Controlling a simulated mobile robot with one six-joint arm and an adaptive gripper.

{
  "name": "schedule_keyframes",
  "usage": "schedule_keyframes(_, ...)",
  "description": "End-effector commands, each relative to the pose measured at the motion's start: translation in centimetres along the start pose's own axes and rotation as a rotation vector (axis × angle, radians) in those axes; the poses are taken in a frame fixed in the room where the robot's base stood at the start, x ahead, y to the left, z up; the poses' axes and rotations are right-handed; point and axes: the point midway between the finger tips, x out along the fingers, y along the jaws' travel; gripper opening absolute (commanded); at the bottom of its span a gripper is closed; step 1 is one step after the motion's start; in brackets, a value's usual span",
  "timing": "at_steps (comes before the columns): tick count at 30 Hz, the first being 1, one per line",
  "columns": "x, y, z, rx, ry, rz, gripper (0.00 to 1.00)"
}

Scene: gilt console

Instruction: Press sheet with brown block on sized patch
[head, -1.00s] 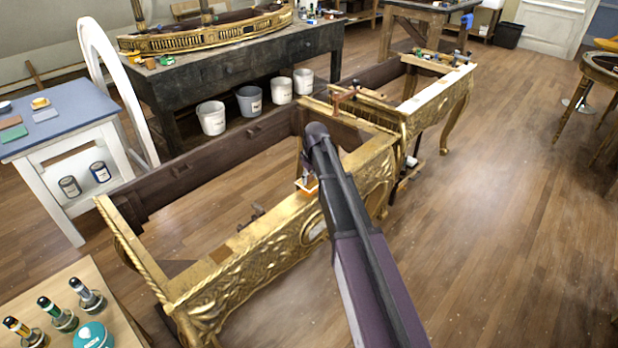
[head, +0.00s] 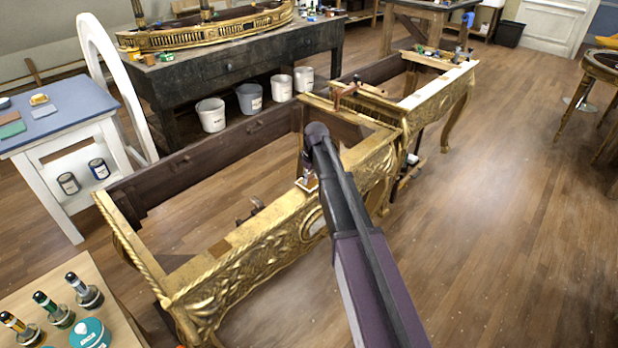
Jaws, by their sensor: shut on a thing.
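The gilt console (head: 262,248) stands in the middle of the head view. My gripper (head: 307,182) points down at its front rail, just left of my arm, and is partly hidden by it. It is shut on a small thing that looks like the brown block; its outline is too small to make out. The gripper's tip is at or just above the rail; I cannot tell if it touches. The sheet and the sized patch cannot be told apart there.
A wooden table (head: 38,300) with bottles and a teal tin (head: 90,334) is at the lower left. A white bench with a blue top (head: 62,115) stands left. A dark workbench (head: 215,75) is behind, with buckets below. Open floor lies right.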

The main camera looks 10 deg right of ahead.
Motion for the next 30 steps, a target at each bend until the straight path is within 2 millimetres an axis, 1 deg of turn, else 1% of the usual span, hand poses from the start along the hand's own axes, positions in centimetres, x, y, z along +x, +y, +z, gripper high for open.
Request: schedule_keyframes(30,0.71,0.07,0.16,0.001,0.0,0.0,0.11)
